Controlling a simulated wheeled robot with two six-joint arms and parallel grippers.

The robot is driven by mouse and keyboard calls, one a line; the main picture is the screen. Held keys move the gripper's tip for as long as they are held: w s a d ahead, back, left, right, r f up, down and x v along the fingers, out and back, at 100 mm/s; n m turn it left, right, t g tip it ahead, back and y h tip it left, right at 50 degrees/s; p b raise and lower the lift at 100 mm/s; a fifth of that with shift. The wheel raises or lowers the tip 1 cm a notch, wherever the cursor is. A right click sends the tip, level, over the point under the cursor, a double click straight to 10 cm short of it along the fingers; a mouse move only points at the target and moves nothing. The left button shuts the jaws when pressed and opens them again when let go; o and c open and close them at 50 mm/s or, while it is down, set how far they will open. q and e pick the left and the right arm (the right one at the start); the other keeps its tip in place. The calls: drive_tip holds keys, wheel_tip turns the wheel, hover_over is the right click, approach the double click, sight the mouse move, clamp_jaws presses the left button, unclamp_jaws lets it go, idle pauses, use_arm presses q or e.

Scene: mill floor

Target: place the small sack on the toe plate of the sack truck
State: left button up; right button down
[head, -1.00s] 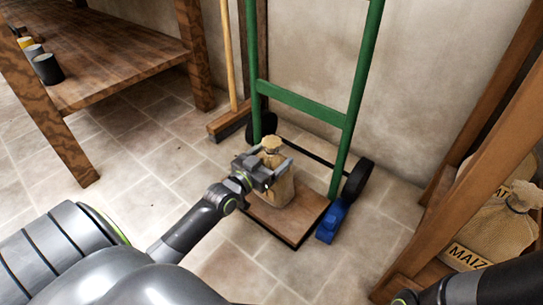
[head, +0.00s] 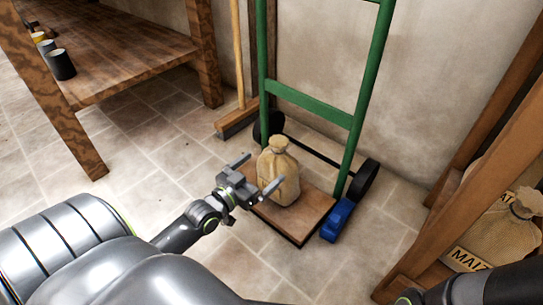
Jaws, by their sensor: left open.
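The small sack (head: 279,174) is tan with a tied neck and stands upright on the wooden toe plate (head: 306,218) of the green sack truck (head: 309,101). My left gripper (head: 256,174) is open, in front of the sack and to its left, with its fingers spread. The fingers look clear of the sack, though the right finger overlaps its lower edge in the picture. My right gripper is not in view; only part of the right arm shows at the bottom right.
A blue block (head: 337,220) lies on the floor against the truck's right wheel (head: 363,180). A wooden table (head: 130,55) with several small cans stands at the left. A broom (head: 239,119) leans on the wall. A wooden rack with a larger maize sack (head: 500,236) stands at the right.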

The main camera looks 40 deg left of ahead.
use_arm(q)
drive_tip(key=shift+s+a, duration=0.15)
drive_tip(key=shift+s, duration=1.9)
drive_tip(key=shift+s, duration=0.1)
